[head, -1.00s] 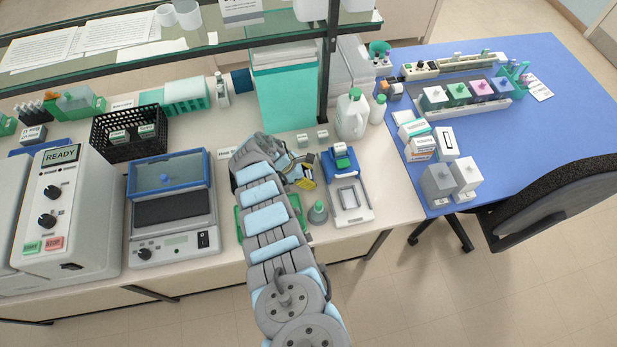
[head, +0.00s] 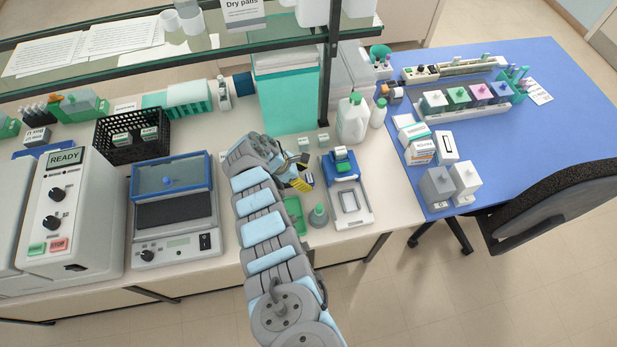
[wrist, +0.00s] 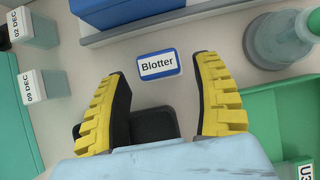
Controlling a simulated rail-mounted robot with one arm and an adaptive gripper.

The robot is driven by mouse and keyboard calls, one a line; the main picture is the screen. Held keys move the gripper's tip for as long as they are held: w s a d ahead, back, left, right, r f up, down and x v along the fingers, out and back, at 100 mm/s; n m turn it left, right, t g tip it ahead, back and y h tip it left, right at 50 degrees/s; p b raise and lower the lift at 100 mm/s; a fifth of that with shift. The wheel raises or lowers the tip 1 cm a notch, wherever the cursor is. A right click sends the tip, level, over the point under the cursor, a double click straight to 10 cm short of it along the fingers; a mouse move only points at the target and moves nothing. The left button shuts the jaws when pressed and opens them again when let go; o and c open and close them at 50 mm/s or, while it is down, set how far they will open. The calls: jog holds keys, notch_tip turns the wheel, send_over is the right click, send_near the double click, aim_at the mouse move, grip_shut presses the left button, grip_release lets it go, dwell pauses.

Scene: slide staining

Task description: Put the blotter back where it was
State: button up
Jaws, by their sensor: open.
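My gripper (head: 304,172) is low over the bench, left of the grey-white tray. In the wrist view its two yellow-padded fingers (wrist: 161,90) are spread, with nothing held between them. A blue-rimmed "Blotter" label (wrist: 158,64) lies flat on the bench just beyond the fingertips. A blue block with a green and white top (head: 343,165), possibly the blotter, rests at the back of the tray. A plain blue piece (wrist: 115,8), probably the same block, is cut off at the top of the wrist view.
The grey-white tray (head: 367,213) is right of my gripper. A conical bottle (head: 318,215) and a green tray (head: 301,226) stand near the front. Small date-labelled boxes (wrist: 36,84) are left in the wrist view. A white jug (head: 352,120) stands behind.

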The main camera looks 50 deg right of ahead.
jog(key=v, duration=0.9)
jog(key=shift+s+d, duration=0.1)
jog(key=shift+s, duration=0.05)
dwell(0.5)
